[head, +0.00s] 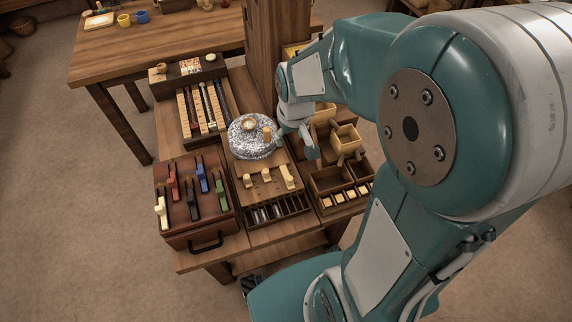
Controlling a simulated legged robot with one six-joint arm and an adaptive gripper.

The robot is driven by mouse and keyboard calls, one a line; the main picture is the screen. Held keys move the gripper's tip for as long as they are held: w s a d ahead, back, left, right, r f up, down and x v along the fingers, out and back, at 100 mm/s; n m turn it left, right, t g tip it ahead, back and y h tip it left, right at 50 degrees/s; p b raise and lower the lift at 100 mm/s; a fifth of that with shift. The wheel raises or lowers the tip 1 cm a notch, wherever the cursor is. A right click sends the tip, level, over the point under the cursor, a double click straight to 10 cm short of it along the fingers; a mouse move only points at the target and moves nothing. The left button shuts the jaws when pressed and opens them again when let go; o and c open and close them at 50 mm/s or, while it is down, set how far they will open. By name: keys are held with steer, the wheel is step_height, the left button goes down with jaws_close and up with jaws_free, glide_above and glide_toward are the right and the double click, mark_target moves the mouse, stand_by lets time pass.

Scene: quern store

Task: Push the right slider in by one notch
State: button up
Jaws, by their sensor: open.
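A wooden panel (262,200) at the front middle of the table carries three cream sliders. The right slider (288,177) stands near the panel's right edge, with the middle slider (266,175) and the left slider (247,180) beside it. The right one looks set differently from the other two; its exact notch is too small to tell. My gripper (307,143) points down behind and a little right of the right slider, apart from it, beside the grey stone. It is open, with nothing seen between its fingers; part of it is hidden by its own housing.
A grey quern stone (254,148) with a wooden knob sits behind the panel. A brown box (170,222) with several coloured levers stands at left. Small open wooden boxes (328,182) crowd the right. A slatted rack (197,128) and a tall wooden post (270,50) stand behind.

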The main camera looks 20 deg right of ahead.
steer(key=g, duration=0.2)
glide_toward(290, 178)
steer(key=shift+n, duration=0.3)
step_height(290, 178, down, 11)
steer(key=shift+r, duration=0.1)
steer(key=shift+c, duration=0.3)
jaws_close()
